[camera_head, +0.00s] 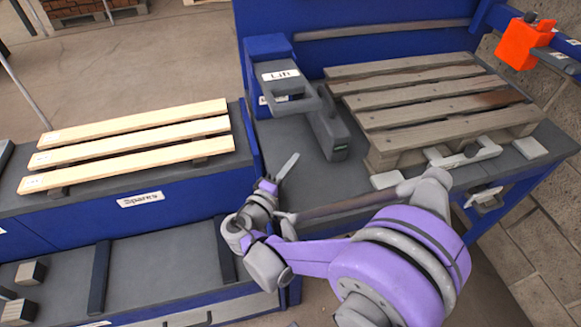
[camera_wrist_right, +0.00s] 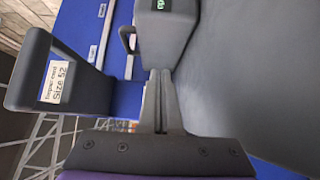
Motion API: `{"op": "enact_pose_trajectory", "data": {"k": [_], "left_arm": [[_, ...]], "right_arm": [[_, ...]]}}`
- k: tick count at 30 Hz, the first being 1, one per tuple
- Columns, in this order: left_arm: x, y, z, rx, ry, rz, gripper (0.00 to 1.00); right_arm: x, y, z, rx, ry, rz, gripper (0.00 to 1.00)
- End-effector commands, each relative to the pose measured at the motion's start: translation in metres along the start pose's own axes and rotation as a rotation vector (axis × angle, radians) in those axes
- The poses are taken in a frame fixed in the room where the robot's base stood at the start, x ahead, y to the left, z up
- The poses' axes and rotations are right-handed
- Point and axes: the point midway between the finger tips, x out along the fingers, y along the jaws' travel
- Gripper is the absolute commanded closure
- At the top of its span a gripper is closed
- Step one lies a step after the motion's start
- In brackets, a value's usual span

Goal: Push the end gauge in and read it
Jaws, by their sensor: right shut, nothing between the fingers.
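A white bar with a dark knob (camera_head: 465,152) sits at the front edge of the slatted wooden pallet (camera_head: 400,115); I cannot tell for sure whether it is the end gauge. My right gripper (camera_head: 289,166) is shut and empty, left of the pallet and in front of a dark grey device (camera_head: 330,135). In the right wrist view, the shut fingers (camera_wrist_right: 160,75) point at a grey block with a small green display (camera_wrist_right: 160,5); its text is cut off. I cannot tell whether they touch. My left gripper is out of view.
A grey arm labelled "Lift" (camera_head: 280,76) stands behind the device. Loose pale boards (camera_head: 135,135) lie on the blue bench at left, above a "Spares" label (camera_head: 140,199). An orange box (camera_head: 524,43) hangs on the blue rail at upper right. A labelled dark bracket (camera_wrist_right: 57,80) is close at left.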

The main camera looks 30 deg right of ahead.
Motion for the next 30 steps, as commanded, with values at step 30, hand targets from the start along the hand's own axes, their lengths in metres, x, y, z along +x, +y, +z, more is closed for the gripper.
{"op": "enact_pose_trajectory", "data": {"k": [30], "left_arm": [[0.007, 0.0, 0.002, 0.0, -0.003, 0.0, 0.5]], "right_arm": [[0.084, 0.0, 0.031, 0.0, -0.001, 0.0, 1.0]]}}
